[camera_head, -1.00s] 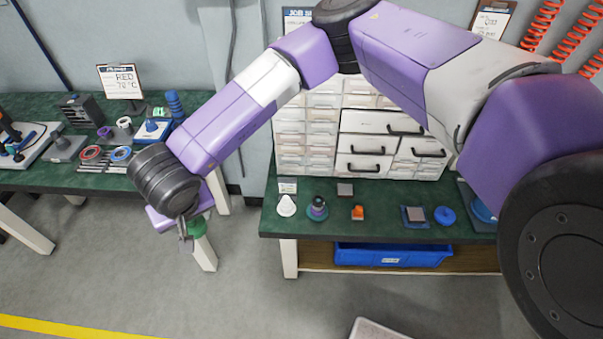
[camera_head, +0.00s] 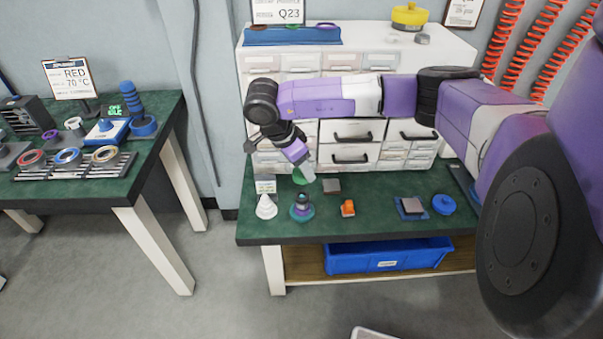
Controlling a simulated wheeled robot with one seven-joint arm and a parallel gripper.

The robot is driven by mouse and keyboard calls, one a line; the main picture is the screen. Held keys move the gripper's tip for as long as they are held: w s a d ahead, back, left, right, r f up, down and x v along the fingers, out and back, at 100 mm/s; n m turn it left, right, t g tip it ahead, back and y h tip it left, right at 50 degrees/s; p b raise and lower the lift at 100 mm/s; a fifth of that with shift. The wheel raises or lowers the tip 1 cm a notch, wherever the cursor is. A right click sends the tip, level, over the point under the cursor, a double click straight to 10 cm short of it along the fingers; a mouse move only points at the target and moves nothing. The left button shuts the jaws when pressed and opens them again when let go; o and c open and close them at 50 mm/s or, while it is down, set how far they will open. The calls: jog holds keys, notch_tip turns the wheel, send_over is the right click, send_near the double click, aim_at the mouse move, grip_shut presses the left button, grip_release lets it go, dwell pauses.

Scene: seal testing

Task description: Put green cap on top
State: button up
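My gripper (camera_head: 307,174) hangs above the right-hand table, shut on the green cap (camera_head: 298,177). The fingers partly hide the cap. Just below and in front of it in the picture stands a small stacked assembly (camera_head: 302,204) on a round teal base, with a purple band and a dark upper part. The cap appears apart from the assembly, though the exact height between them is hard to tell.
A white cone (camera_head: 266,207) with a small card stands left of the assembly. An orange part (camera_head: 348,208), a grey square block (camera_head: 332,186), a grey block on a blue plate (camera_head: 411,207) and a blue disc (camera_head: 444,204) lie to the right. A drawer cabinet (camera_head: 352,133) stands behind.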

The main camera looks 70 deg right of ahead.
jog(key=shift+f+b, duration=1.45)
jog(key=shift+f, duration=0.65)
jog(key=shift+f+b, duration=1.65)
jog(key=shift+f, duration=0.65)
jog(key=o, duration=1.4)
jog(key=shift+r+p, duration=2.4)
jog(key=shift+r, duration=1.15)
jog(key=shift+f, duration=0.1)
